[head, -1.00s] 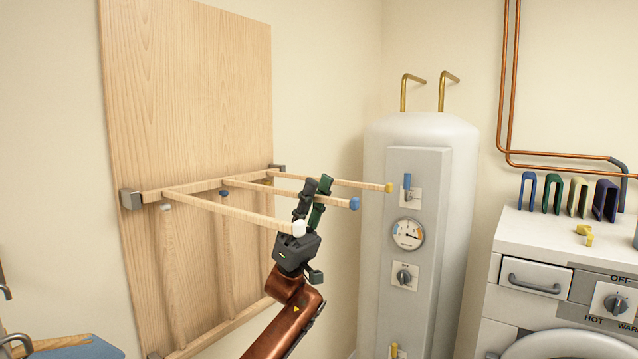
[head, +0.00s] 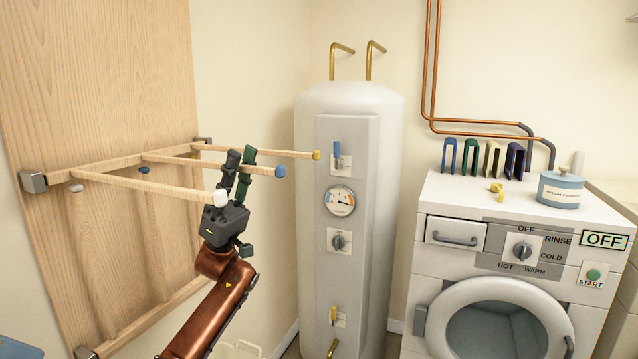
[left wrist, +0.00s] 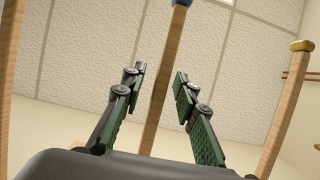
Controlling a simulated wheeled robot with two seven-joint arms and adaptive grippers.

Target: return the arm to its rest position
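My left gripper (head: 238,170) is in the head view at the free ends of the fold-out wooden rack, its fingers pointing up. In the left wrist view (left wrist: 158,80) its two green-and-black fingers stand apart, with the blue-tipped rod (left wrist: 165,75) showing in the gap. I cannot tell whether a finger touches that rod. The white-tipped rod (head: 150,187) ends just beside the gripper's body. The blue tip (head: 280,171) is just right of the fingers. My copper-coloured left arm (head: 215,305) reaches up from below. My right gripper is not in view.
The rack's wooden board (head: 100,80) is on the left wall. A yellow-tipped rod (head: 300,153) reaches toward the white water tank (head: 385,200). A washing machine (head: 440,205) stands at the right, with several coloured clips (head: 471,157) and a blue tin (head: 560,190) on top.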

